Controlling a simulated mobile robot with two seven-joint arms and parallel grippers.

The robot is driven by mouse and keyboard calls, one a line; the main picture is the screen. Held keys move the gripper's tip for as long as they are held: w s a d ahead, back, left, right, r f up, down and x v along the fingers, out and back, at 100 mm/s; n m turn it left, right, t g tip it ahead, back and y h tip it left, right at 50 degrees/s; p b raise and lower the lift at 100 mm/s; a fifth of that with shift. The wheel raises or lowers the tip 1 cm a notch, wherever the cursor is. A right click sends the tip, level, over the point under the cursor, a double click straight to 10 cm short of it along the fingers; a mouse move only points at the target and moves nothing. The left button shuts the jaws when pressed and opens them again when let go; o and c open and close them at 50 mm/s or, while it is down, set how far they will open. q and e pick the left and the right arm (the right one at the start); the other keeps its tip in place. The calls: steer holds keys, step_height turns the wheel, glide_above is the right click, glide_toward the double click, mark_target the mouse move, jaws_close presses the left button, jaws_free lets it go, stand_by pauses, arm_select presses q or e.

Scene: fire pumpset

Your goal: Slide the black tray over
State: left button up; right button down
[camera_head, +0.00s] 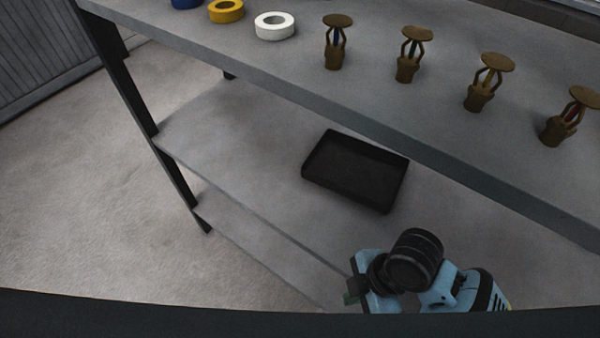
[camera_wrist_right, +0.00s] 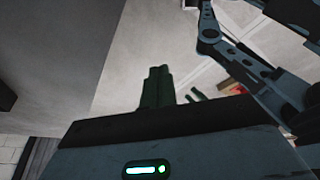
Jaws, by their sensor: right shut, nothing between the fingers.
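The black tray (camera_head: 352,172) is a shallow rectangular tray lying flat on the shelf under the top one. It looks empty and sits at an angle, partly close under the top shelf's edge in the head view. My right gripper (camera_head: 350,291) is nearer the camera and below the tray in the head view, clearly apart from it. Its green fingers (camera_wrist_right: 157,88) are together and empty in the right wrist view. The tray cannot be made out in the right wrist view. My left gripper cannot be made out in either view.
The top shelf (camera_head: 250,62) holds a white tape roll (camera_head: 274,34), a yellow tape roll (camera_head: 226,12), a blue roll (camera_head: 186,3) and several brass sprinkler heads (camera_head: 407,56). The lower shelf (camera_head: 235,130) is clear left of the tray. A dark post (camera_head: 140,110) stands at left.

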steer(key=s+d+f+m+t+h, duration=0.1)
steer(key=s+d+f+m, duration=0.2)
steer(key=s+d+m, duration=0.35)
steer(key=s+d+f+m+t+h, duration=0.1)
steer(key=s+d+f+m, duration=0.2)
steer(key=s+m, duration=0.6)
step_height(320, 180, down, 8)
steer(key=w+m+t, duration=0.2)
steer(key=m+t, duration=0.1)
steer(key=t, duration=0.3)
steer(key=shift+d+r, duration=0.2)
steer(key=shift+d, duration=0.15)
